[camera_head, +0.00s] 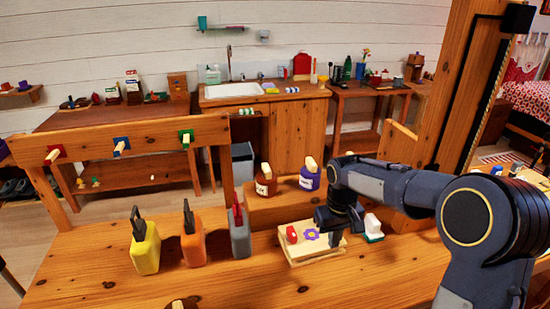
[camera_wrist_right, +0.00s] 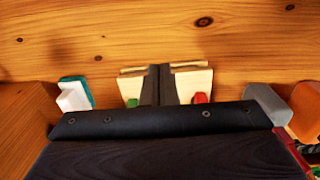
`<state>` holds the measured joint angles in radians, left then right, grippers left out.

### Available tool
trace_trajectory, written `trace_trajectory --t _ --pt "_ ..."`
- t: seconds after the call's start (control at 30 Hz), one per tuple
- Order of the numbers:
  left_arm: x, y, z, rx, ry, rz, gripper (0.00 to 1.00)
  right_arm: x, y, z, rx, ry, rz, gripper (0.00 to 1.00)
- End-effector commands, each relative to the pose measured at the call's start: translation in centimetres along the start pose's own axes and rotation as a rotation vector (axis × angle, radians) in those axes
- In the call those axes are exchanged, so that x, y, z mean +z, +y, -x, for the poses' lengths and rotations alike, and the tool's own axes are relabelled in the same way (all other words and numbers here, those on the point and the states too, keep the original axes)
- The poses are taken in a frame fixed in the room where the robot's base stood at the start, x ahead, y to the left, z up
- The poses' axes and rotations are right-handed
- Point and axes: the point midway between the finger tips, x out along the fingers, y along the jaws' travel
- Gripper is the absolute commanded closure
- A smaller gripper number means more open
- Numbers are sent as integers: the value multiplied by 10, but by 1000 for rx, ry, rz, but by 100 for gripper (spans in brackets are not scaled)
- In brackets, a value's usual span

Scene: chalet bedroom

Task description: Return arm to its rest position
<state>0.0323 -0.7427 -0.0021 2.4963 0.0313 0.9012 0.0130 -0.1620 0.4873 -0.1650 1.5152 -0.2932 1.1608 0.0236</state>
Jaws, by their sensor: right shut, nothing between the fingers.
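My right arm comes in from the right in the head view. Its gripper (camera_head: 335,238) is shut and empty, pointing down over the right part of a light wooden board (camera_head: 305,258). In the wrist view the two dark fingers (camera_wrist_right: 161,72) are pressed together in front of the board (camera_wrist_right: 197,80). I cannot tell whether the fingertips touch the board. A red piece (camera_head: 291,234) and a purple flower shape (camera_head: 311,234) show on the board. My left gripper is not in view.
Yellow (camera_head: 146,250), orange (camera_head: 193,243) and grey (camera_head: 240,237) containers stand left of the board. A brown bottle (camera_head: 265,183) and a purple bottle (camera_head: 309,178) stand on a raised block behind. A white-and-green block (camera_head: 373,227) is right of the gripper. The front tabletop is mostly clear.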

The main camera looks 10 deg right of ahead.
Motion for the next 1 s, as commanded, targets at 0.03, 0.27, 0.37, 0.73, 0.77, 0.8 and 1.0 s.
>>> trace_trajectory --t 0.03,0.27,0.37,0.73,0.77,0.8,1.0 --pt "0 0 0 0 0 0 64 5 1 4 -9 9 -7 100" --pt "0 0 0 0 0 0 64 74 2 49 -129 130 -80 100" --pt "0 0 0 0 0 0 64 118 -6 65 -192 205 -119 100" --pt "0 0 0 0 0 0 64 243 -52 60 -322 443 -230 100" --pt "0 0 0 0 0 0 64 248 -55 58 -325 454 -235 100" --pt "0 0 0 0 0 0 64 253 -58 56 -330 466 -241 100" --pt "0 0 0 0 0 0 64 261 -63 50 -336 488 -252 100"
